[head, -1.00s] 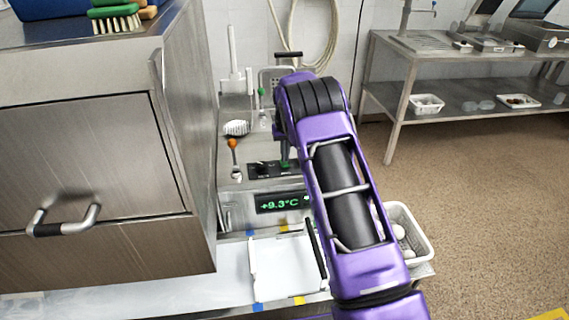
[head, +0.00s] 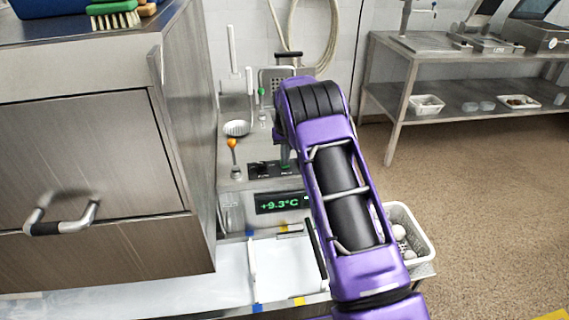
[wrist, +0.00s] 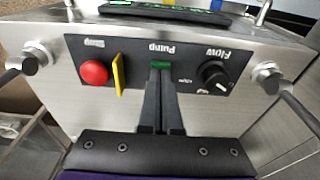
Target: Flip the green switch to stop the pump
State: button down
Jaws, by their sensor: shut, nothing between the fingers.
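The green Pump switch (wrist: 160,66) sits on a dark control panel (wrist: 190,58), which appears upside down in the wrist view. My gripper (wrist: 161,79) is shut and empty, with its fingertips right at the switch. They cover its near part, and I cannot tell whether they touch it or which way it is set. In the head view the panel (head: 262,168) is above the green +9.3°C display, and my gripper (head: 285,158) points down at its right part. My arm hides some of the panel there.
A red button (wrist: 94,73) and an upright yellow guard (wrist: 119,74) flank the switch on one side, a black Flow knob (wrist: 215,77) on the other. A ladle (head: 236,128) and an orange-handled tool (head: 232,146) lie nearby. A white basket (head: 418,232) stands at right.

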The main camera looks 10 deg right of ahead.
jog(key=shift+f, duration=0.1)
jog(key=shift+r+p, duration=1.75)
jog(key=shift+r, duration=1.75)
